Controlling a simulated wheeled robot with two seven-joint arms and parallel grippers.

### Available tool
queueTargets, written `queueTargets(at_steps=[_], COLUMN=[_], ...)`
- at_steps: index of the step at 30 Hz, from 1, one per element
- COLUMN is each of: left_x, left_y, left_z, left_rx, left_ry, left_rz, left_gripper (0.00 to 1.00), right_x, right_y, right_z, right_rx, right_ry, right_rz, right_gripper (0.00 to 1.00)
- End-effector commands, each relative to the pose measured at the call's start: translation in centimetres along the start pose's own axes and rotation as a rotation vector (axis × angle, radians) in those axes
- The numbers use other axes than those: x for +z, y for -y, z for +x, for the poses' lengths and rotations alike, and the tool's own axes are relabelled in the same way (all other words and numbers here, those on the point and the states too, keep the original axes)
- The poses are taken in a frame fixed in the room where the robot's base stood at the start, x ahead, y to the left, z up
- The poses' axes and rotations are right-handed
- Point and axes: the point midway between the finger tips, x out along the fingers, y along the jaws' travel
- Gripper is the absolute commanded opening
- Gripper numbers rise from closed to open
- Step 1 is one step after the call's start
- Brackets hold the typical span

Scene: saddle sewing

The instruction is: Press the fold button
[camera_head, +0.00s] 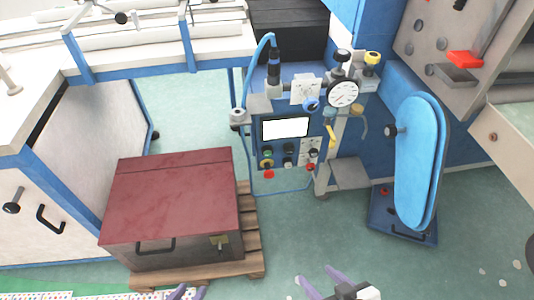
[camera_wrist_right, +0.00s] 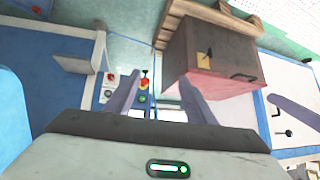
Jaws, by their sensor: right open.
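A blue control panel (camera_head: 285,140) with a lit white screen (camera_head: 285,128) stands at the centre of the head view. Below its screen are a green button (camera_head: 267,153), a red button (camera_head: 268,174), black knobs and another red button (camera_head: 310,167). I cannot read which is the fold button. My right gripper (camera_head: 317,277) is open and empty at the bottom, well short of the panel. In the right wrist view, its fingers (camera_wrist_right: 160,85) are apart, with the panel's green button (camera_wrist_right: 142,99) showing between them.
A dark red-topped box (camera_head: 170,195) sits on a wooden pallet (camera_head: 250,240) left of the panel. A pressure gauge (camera_head: 342,92) and pipes rise above the panel. A blue padded board (camera_head: 418,160) stands to the right. Green floor (camera_head: 300,235) lies clear before the panel.

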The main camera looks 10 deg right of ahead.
Motion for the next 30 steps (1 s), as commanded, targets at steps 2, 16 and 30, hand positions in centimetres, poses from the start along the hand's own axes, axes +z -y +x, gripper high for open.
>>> queueTargets(at_steps=[2,16,30], left_x=[0.00,-0.01,-0.04], left_y=[0.00,-0.01,-0.01], left_z=[0.00,-0.01,-0.02], left_rx=[0.000,0.000,0.000], left_ry=[0.000,0.000,-0.001], left_rz=[0.000,0.000,0.000], left_gripper=[0.31,0.31,0.31], right_x=[0.00,0.01,0.01], right_y=[0.00,0.01,0.00], right_z=[0.00,-0.01,-0.01], right_rx=[0.000,0.000,0.000], right_ry=[0.000,0.000,0.000], right_rz=[0.000,0.000,0.000], right_gripper=[0.36,0.00,0.00])
